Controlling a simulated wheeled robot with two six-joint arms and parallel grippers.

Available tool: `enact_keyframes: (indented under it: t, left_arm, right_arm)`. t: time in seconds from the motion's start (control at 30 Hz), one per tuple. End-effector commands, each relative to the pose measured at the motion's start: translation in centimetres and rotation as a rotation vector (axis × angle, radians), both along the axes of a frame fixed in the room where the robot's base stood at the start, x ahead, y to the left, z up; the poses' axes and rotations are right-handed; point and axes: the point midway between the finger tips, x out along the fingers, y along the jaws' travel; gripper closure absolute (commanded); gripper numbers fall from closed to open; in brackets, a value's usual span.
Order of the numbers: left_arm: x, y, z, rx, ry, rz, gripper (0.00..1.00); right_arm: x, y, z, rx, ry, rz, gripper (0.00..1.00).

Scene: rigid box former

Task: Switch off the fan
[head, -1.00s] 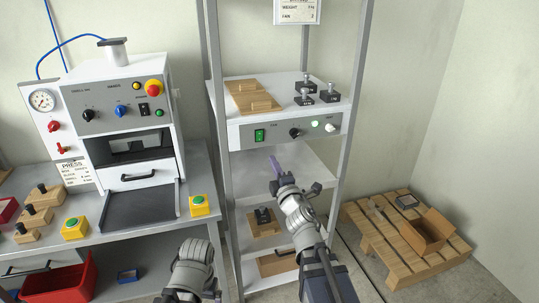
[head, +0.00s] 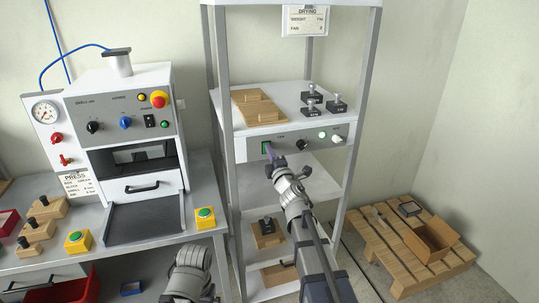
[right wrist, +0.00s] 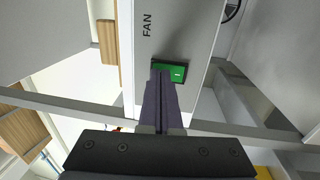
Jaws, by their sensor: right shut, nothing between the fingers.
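The fan's green rocker switch (head: 265,147) is on the left of the grey control panel (head: 284,150) on the drying rack. In the right wrist view the green switch (right wrist: 174,73) sits beside the printed word FAN. My right gripper (head: 269,152) is shut and empty, its purple fingertips at the switch. In the right wrist view the fingertips (right wrist: 163,72) overlap the switch's edge; I cannot tell whether they touch it. A round lamp (head: 322,135) on the panel looks pale green. My left arm shows at the bottom, but its gripper is not visible.
A black knob (head: 300,144) and a white knob (head: 337,139) share the panel. Black weights (head: 311,110) and a wooden board (head: 258,110) lie on the shelf above. Rack posts flank the arm. A press (head: 125,130) stands left, a pallet (head: 400,255) right.

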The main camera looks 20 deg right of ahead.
Motion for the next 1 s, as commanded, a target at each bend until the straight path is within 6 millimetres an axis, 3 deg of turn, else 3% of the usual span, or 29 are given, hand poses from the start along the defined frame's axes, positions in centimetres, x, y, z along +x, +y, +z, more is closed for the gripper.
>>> enact_keyframes:
  t: [0.3, 0.63, 0.77, 1.0]
  left_arm:
    - [0.0, 0.0, 0.5, 0.0, 0.0, 0.0, 0.0]
    - [0.0, 0.0, 0.4, 0.0, 0.0, 0.0, 0.0]
    - [0.0, 0.0, 0.6, 0.0, 0.0, 0.0, 0.0]
    - [0.0, 0.0, 1.1, 0.0, 0.0, 0.0, 0.0]
  right_arm:
    - [0.9, 0.1, 0.5, 0.0, 0.0, 0.001, 1.0]
    - [0.6, 0.1, 0.4, 0.001, -0.001, 0.001, 1.0]
    - [-0.3, 0.3, 0.6, 0.001, -0.001, 0.001, 1.0]
    - [-4.0, 0.8, 1.2, 0.0, -0.002, 0.001, 1.0]
